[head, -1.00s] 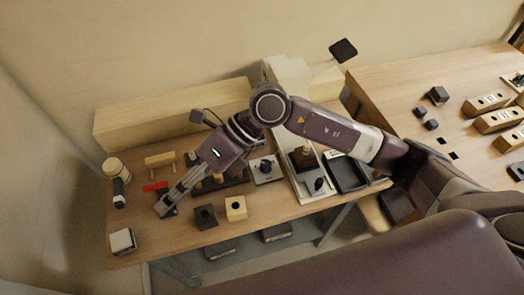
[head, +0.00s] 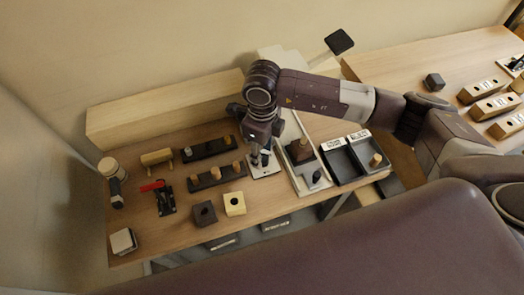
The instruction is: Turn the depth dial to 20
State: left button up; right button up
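A dial on a small pale plate (head: 261,173) lies near the middle of the bench. My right gripper (head: 261,159) points down right over this plate and covers most of the knob. Whether the fingers touch the knob, and how far apart they are, is too small to tell. The dial's marks and setting cannot be read. A second dark knob (head: 316,176) stands on the front of the grey machine base to the right. My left gripper is not in view.
Peg racks (head: 218,178) and a red-handled clamp (head: 153,187) stand left of the plate. Dark and pale blocks (head: 234,204) sit in front. Black trays (head: 341,166) lie at the right. A gap separates this bench from another at the right.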

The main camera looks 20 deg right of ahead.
jog(key=shift+f, duration=0.55)
jog(key=shift+c, duration=0.3)
grip_shut()
